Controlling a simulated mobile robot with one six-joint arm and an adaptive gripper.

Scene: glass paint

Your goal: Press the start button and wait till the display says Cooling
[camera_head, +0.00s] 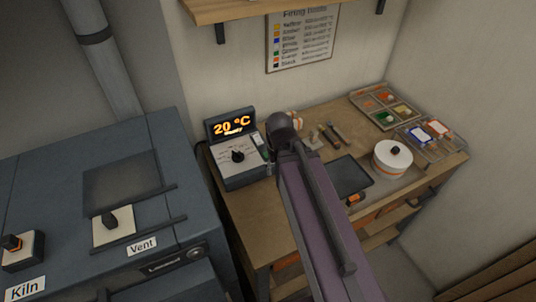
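The controller (238,167) stands at the left end of the workbench, with a dark knob (238,156) on its pale dial face. Its display (233,126) is lit orange and reads 20 °C, with a smaller word below that looks like "Ready". A small pale panel with a greenish patch (258,141) is at the controller's right side; I cannot make out whether it is the start button. My arm reaches up from the bottom to just right of the controller. My gripper cannot be made out beyond the dark arm joint.
The blue-grey kiln (60,180) fills the left, with Kiln and Vent switches on top. A shelf (245,9) hangs above.

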